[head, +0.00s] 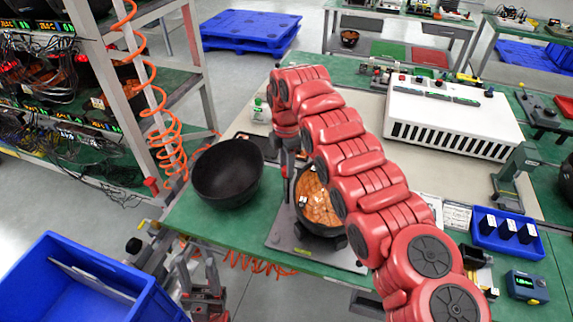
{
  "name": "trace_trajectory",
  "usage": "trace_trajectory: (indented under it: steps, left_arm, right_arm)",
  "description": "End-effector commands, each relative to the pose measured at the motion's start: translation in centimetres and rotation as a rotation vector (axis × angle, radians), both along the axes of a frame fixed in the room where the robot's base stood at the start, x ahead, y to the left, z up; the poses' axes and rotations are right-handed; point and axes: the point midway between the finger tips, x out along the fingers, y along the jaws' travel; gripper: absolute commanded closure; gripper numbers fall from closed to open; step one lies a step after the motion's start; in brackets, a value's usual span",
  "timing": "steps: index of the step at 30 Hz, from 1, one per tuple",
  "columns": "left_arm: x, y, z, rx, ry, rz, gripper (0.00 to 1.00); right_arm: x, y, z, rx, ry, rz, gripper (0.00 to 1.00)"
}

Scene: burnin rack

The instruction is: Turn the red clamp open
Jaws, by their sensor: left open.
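A small red handle-like piece (151,185) stands at the left corner of the green bench; I cannot tell for certain that it is the red clamp. My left gripper (197,265) is low in front of the bench's left end, fingers up, open and apart from that piece. My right gripper (287,168) points down beside a dark round housing (318,200) with a copper-coloured inside, on a grey plate (285,240). Its fingers are narrow in this view, and I cannot tell whether they are open. My red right arm hides part of the housing and plate.
A black bowl (227,172) sits on the bench's left end. An orange coiled hose (165,130) hangs beside the rack (180,85). A blue bin (60,285) stands lower left. A white vented box (450,115) and a blue tray (485,240) are on the right.

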Motion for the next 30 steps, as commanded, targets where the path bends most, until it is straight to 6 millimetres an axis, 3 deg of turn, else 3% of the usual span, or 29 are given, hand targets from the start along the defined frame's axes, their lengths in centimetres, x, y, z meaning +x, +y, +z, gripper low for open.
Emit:
trace_trajectory:
  steps: [1,5,17,21,25,27,30]
  left_arm:
    - [0.0,0.0,0.0,0.0,0.0,0.0,0.5]
    - [0.0,0.0,0.0,0.0,0.0,0.0,0.5]
    - [0.0,0.0,-0.2,0.0,0.0,0.0,0.5]
    - [0.0,0.0,-0.8,0.0,0.0,0.0,0.5]
    - [0.0,0.0,-0.1,0.0,0.0,0.0,0.5]
    - [0.0,0.0,2.3,0.0,0.001,0.0,0.5]
    - [0.0,0.0,4.5,0.0,-0.001,0.0,0.5]
  right_arm:
    - [0.1,0.0,0.1,0.0,-0.002,-0.001,0.56]
    - [0.0,0.0,0.0,0.0,-0.001,-0.001,0.33]
    - [0.1,0.0,0.7,0.0,-0.004,-0.001,0.33]
    - [0.1,0.2,3.2,0.002,-0.008,0.0,0.33]
    - [0.0,0.3,6.0,0.001,-0.003,0.001,0.33]
    - [-0.1,0.2,8.9,0.0,-0.001,0.001,0.33]
    - [0.0,0.0,11.2,0.0,0.0,-0.002,0.33]
